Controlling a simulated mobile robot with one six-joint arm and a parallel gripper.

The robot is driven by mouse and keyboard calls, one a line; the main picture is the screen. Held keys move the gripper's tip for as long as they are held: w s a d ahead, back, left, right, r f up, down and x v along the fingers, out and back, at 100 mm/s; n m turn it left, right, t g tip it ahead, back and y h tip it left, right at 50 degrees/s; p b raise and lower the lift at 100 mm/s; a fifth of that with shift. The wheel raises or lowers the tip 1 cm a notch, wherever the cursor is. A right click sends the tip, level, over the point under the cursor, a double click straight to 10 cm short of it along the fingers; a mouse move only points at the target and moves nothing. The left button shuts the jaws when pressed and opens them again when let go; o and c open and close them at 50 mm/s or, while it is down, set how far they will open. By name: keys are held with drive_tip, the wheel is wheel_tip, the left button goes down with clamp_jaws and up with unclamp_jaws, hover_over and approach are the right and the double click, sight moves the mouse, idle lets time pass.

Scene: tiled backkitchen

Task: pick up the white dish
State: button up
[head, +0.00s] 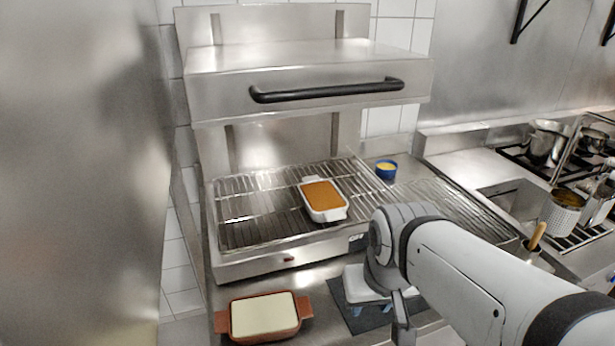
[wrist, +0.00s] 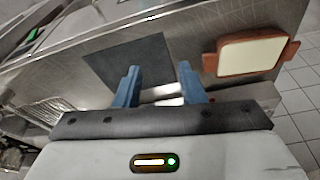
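The white dish (head: 325,213), a small oblong dish with end handles and an orange-brown filling, stands upright on the wire rack (head: 250,218) of the steel grill. It does not show clearly in the wrist view. My gripper (head: 369,309) is in front of the grill and below the rack level, pointing down over a dark mat on the counter. In the wrist view my gripper's two blue fingers (wrist: 158,82) are apart with nothing held between them. The gripper is well away from the white dish.
A terracotta dish with pale filling (head: 264,316) stands on the counter at left; it also shows in the wrist view (wrist: 250,56). The dark mat (wrist: 132,60) is bare. A blue cup (head: 386,170) is behind the rack. The grill's hood with a black handle (head: 326,91) overhangs the rack.

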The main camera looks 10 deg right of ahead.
sight(325, 198)
drive_tip(key=shift+o, duration=0.4)
